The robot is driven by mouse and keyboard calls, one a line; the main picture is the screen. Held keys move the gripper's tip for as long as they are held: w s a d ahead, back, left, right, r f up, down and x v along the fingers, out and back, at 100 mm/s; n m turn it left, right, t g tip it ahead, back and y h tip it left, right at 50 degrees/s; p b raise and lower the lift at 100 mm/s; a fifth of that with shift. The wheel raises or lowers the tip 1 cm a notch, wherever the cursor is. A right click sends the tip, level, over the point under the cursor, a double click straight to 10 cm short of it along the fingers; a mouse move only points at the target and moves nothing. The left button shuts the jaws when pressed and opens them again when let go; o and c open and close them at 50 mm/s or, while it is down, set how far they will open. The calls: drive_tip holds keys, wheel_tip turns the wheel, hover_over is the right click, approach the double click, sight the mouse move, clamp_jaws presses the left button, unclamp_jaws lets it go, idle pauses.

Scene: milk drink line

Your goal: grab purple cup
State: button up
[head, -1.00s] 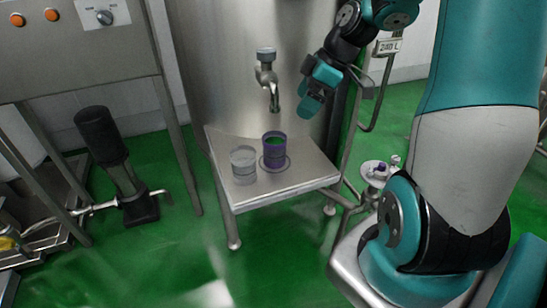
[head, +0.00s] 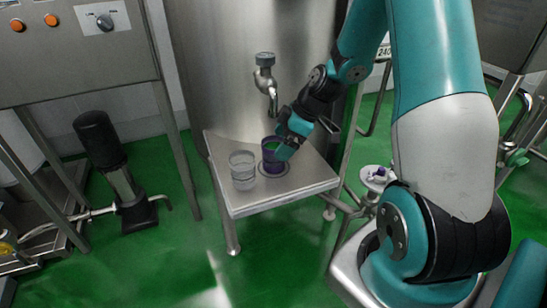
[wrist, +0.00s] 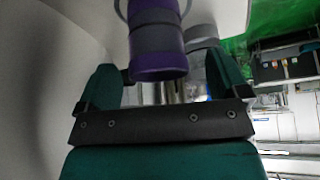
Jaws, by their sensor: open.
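The purple cup (head: 269,158) stands upright on the small steel stand, below the tap. In the wrist view the purple cup (wrist: 157,42) shows a grey band and lies between and just beyond the finger tips. My gripper (head: 285,146) is at the cup's right side in the head view and hides part of it. In the wrist view my gripper (wrist: 160,85) is open, with a finger on either side of the cup's line. I cannot tell whether a finger touches the cup.
A clear grey cup (head: 242,171) stands just left of the purple cup and also shows in the wrist view (wrist: 201,37). The steel stand (head: 290,196) has bare room at its front right. The tap (head: 266,78) hangs close above. A steel tank (head: 220,60) stands behind.

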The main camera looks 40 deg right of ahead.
drive_tip(key=x, duration=0.4)
drive_tip(key=shift+w, duration=0.15)
drive_tip(key=c, duration=1.2)
